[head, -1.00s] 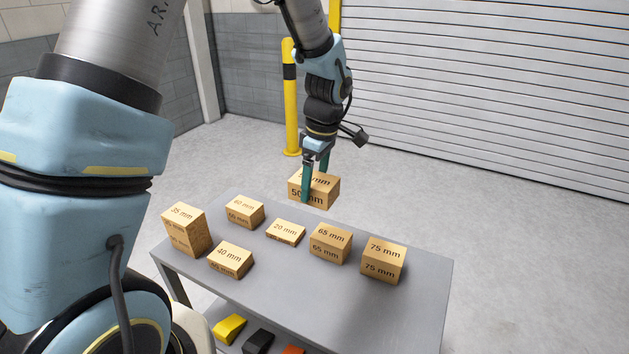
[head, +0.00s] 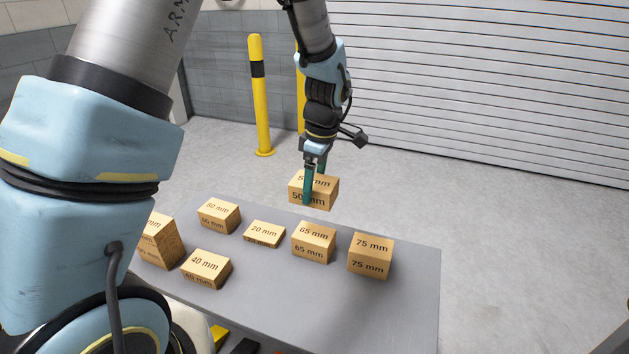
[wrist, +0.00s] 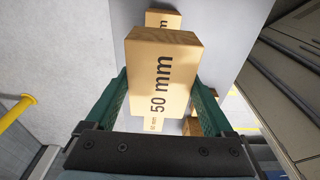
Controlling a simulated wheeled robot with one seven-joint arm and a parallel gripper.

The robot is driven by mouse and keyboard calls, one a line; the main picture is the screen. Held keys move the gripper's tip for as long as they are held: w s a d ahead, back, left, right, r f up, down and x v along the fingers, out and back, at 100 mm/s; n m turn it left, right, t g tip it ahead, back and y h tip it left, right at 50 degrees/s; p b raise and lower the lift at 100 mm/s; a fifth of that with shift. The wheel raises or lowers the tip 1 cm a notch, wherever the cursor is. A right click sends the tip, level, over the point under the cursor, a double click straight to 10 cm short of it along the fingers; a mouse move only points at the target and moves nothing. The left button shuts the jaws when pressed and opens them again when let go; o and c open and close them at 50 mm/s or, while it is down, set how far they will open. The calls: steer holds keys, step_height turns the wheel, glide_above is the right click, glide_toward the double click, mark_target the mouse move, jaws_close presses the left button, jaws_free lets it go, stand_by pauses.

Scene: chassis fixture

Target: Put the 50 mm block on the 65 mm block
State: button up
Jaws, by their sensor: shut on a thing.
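My gripper (head: 314,186) is shut on the wooden 50 mm block (head: 322,198) and holds it in the air over the far edge of the table. In the wrist view the 50 mm block (wrist: 162,75) sits between the two green fingers. The 65 mm block (head: 313,242) stands on the table, lower and nearer than the held block, with clear space between them. In the wrist view the held block hides much of the table and some of the blocks below.
On the grey table (head: 300,305) the 75 mm block (head: 370,256) stands right of the 65 mm block. The 20 mm block (head: 263,233) is to its left. Farther left are the 60 mm (head: 219,215), 40 mm (head: 206,268) and another block (head: 160,240). The near right tabletop is bare.

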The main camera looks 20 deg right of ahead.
steer(key=shift+f+b, duration=2.6)
steer(key=shift+f, duration=1.5)
steer(key=shift+f, duration=0.1)
steer(key=shift+f+b, duration=0.7)
steer(key=shift+f, duration=0.6)
steer(key=o, duration=1.3)
steer(key=shift+c, duration=0.2)
step_height(320, 180, up, 8)
steer(key=p, duration=0.6)
steer(key=shift+r, duration=0.1)
